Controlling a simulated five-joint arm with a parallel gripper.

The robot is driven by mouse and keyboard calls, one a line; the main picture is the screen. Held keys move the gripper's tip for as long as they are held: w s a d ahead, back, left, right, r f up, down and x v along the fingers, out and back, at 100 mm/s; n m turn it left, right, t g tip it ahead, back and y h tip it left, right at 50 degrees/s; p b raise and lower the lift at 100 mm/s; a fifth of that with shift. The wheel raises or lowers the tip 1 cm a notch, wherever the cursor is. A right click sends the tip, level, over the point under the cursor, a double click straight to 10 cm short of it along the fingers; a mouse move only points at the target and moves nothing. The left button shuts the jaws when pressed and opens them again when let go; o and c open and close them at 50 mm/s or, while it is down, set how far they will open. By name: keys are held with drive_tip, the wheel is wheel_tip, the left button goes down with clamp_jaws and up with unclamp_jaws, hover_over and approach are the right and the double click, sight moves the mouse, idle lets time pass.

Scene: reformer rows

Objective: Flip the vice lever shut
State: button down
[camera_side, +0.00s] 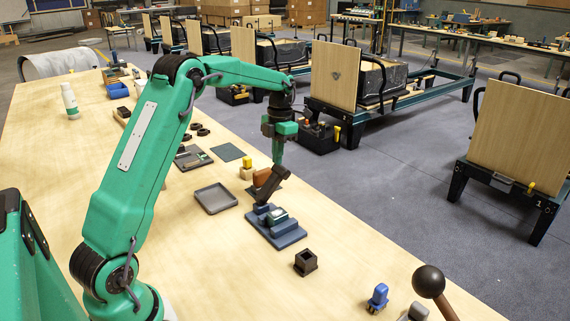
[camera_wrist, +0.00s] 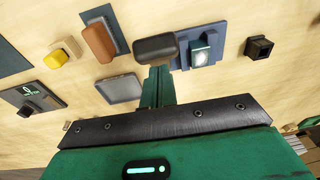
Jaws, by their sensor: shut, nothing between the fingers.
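The blue stepped vice (camera_side: 283,232) sits on the bench below my gripper, with a pale piece (camera_side: 277,215) at its jaws. Its dark lever (camera_side: 267,186) stands up at a tilt from the vice. In the wrist view the lever's dark rounded end (camera_wrist: 156,47) lies just beyond my fingertips, beside the vice (camera_wrist: 212,32). My gripper (camera_side: 277,162) points down with its green fingers shut and empty, close to the lever's upper end. The wrist view also shows the shut fingers (camera_wrist: 158,74). Whether they touch the lever I cannot tell.
A grey tray (camera_side: 215,209) lies left of the vice, and a dark square socket (camera_side: 305,262) stands to its front right. A brown block (camera_wrist: 98,42) and a yellow knob (camera_wrist: 58,58) are nearby. A black ball-topped lever (camera_side: 429,281) stands at the bench's front. Bare wood lies between.

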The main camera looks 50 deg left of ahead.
drive_tip(key=shift+r, duration=0.15)
drive_tip(key=shift+r, duration=0.6)
wheel_tip(320, 180, up, 8)
drive_tip(key=shift+w+a+f, duration=0.15)
drive_tip(key=shift+w, duration=0.25)
idle(0.4)
idle(0.3)
